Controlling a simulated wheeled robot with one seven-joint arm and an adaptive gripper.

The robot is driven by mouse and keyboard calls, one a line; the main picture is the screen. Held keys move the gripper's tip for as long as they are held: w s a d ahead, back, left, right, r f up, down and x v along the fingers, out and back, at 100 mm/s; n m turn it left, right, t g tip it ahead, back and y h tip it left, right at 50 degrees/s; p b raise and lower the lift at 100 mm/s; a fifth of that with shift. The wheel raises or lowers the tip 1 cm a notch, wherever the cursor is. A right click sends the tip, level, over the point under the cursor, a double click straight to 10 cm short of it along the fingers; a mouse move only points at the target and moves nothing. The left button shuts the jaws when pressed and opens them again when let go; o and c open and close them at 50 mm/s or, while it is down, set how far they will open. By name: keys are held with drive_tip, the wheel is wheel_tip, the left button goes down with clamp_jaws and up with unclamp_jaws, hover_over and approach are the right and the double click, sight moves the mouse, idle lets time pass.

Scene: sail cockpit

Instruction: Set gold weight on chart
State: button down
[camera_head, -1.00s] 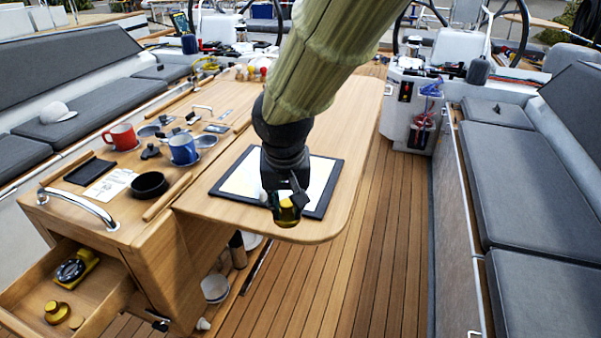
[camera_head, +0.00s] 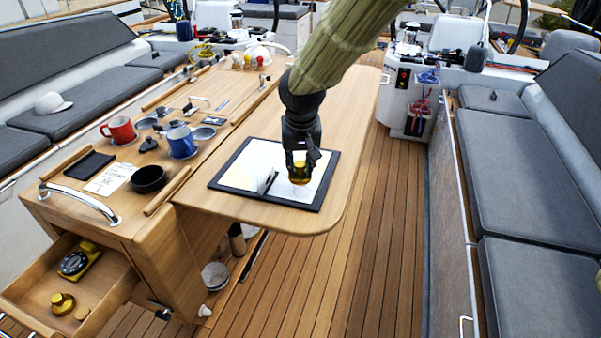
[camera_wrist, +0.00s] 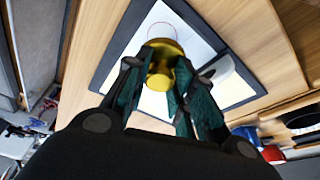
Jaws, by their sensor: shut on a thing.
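My gripper (camera_head: 300,165) is shut on the gold weight (camera_head: 299,174), which hangs from its fingers over the chart (camera_head: 240,175). In the wrist view the gold weight (camera_wrist: 161,62) sits between the two fingers of my gripper (camera_wrist: 160,80). The chart is a pale sheet in a dark frame on the wooden table leaf (camera_head: 250,214); it also shows in the wrist view (camera_wrist: 150,22). The weight is above the chart's right part. I cannot tell whether its underside touches the sheet.
A second gold weight (camera_head: 62,302) and a yellow-black instrument (camera_head: 76,263) lie in the open drawer (camera_head: 120,288). A red mug (camera_head: 120,130), a blue mug (camera_head: 180,142) and a black bowl (camera_head: 148,179) stand left of the chart. The table leaf's right edge is clear.

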sight(301, 170)
drive_tip(key=shift+s+p+x, duration=0.2)
drive_tip(key=shift+p+x, duration=0.05)
drive_tip(key=shift+x, duration=0.6)
drive_tip(key=shift+s+p+x, duration=0.15)
drive_tip(key=shift+p+x, duration=0.05)
drive_tip(key=shift+x, duration=0.6)
drive_tip(key=shift+d+f, duration=0.15)
drive_tip(key=shift+f, duration=0.1)
drive_tip(key=c, duration=1.2)
unclamp_jaws()
drive_tip(key=b+v, duration=0.1)
drive_tip(key=v, duration=1.1)
drive_tip(key=shift+b, duration=0.3)
